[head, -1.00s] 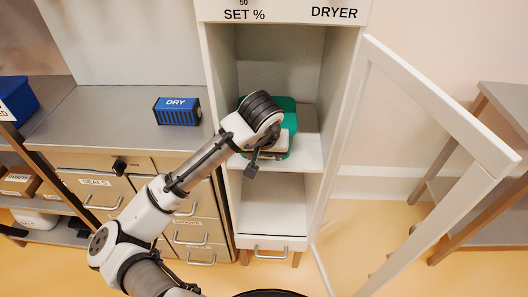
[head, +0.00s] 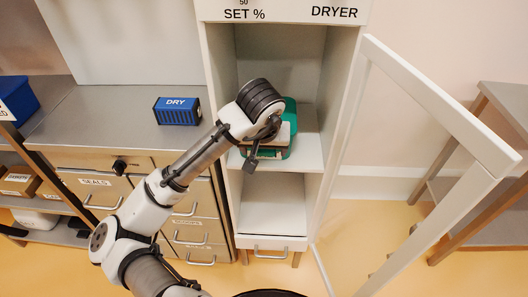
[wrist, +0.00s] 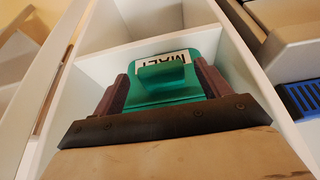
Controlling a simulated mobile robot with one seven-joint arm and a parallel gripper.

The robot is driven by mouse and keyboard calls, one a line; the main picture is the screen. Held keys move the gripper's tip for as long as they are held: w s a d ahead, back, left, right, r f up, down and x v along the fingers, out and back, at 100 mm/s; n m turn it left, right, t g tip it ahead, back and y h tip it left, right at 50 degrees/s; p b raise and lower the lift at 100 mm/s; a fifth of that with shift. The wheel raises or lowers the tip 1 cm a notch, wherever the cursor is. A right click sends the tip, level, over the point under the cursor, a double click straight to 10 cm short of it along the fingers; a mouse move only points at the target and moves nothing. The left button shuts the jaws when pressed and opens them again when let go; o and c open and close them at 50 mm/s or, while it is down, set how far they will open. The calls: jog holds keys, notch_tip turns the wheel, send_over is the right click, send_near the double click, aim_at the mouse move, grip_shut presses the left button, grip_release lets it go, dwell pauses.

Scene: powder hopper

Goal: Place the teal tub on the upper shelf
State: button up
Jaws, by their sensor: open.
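The teal tub (head: 291,114) stands on the upper shelf (head: 308,150) inside the open dryer cabinet (head: 346,80). My wrist hides much of it in the head view. In the wrist view the tub (wrist: 178,92) shows a front tab and a white label reading MALT, upside down. My gripper (wrist: 165,76) is open, with one dark finger on each side of the tub. I cannot tell whether either finger touches it. In the head view my gripper is mostly hidden behind my wrist.
The cabinet's glazed door (head: 440,105) stands open to the right. The lower shelf space (head: 272,205) is empty. A blue DRY box (head: 177,111) sits on the counter (head: 100,125) to the left. A side table (head: 505,115) stands at the far right.

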jog(key=v, duration=0.8)
jog(key=shift+r, duration=0.3)
jog(key=shift+s, duration=0.1)
